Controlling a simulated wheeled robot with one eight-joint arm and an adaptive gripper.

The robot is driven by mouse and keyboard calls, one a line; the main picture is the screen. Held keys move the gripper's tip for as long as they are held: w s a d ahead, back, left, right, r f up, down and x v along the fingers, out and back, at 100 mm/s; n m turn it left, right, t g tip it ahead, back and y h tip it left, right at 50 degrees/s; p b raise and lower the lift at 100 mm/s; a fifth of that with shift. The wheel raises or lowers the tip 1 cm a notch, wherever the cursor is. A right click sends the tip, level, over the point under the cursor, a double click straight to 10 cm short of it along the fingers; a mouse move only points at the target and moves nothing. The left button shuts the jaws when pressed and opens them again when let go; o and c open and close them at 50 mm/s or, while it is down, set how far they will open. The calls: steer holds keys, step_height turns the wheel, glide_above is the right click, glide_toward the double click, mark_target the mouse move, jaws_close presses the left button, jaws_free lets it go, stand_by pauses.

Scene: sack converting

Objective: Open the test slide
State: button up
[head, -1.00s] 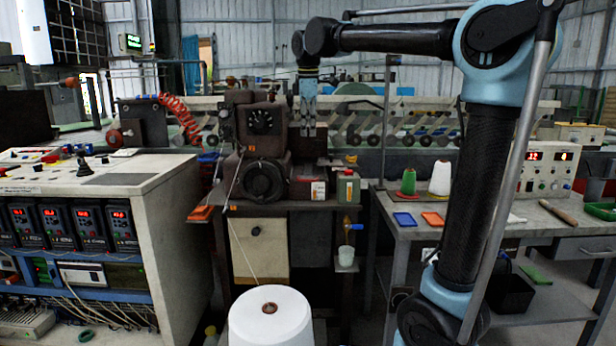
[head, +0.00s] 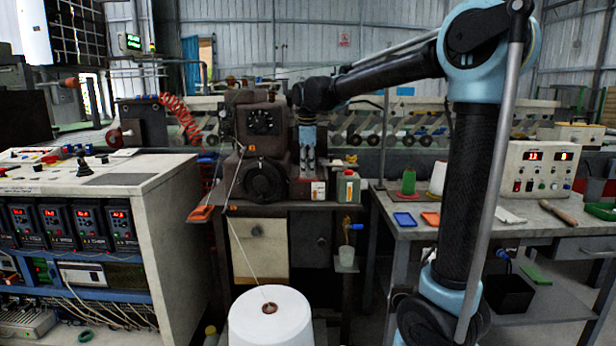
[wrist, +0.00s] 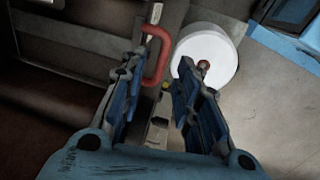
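My gripper (head: 307,160) points down in front of the machine's right side, above the small bench. In the wrist view its two blue-and-dark fingers (wrist: 157,72) are apart with nothing held between them. A red U-shaped handle (wrist: 166,62) shows beyond and between the fingertips, closer to the left one. It is fixed to a grey metal part at its left. I cannot tell for certain that this is the test slide, and the handle is not clear in the head view. Whether the fingers touch the handle cannot be told; they look apart from it.
The dark machine (head: 262,150) stands left of my gripper. A white thread cone (head: 270,318) stands low in front, also in the wrist view (wrist: 222,60). A side table (head: 470,228) with trays is at right.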

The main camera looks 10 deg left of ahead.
steer(key=shift+w+f, duration=0.15)
steer(key=shift+f, duration=0.6)
steer(key=shift+w+f, duration=0.1)
steer(key=shift+f, duration=0.6)
jaws_close()
steer(key=s+d, duration=0.1)
steer(key=s, duration=1.3)
steer(key=s+d, duration=0.2)
steer(key=s, duration=1.3)
steer(key=shift+d, duration=0.25)
steer(key=shift+r, duration=0.1)
jaws_free()
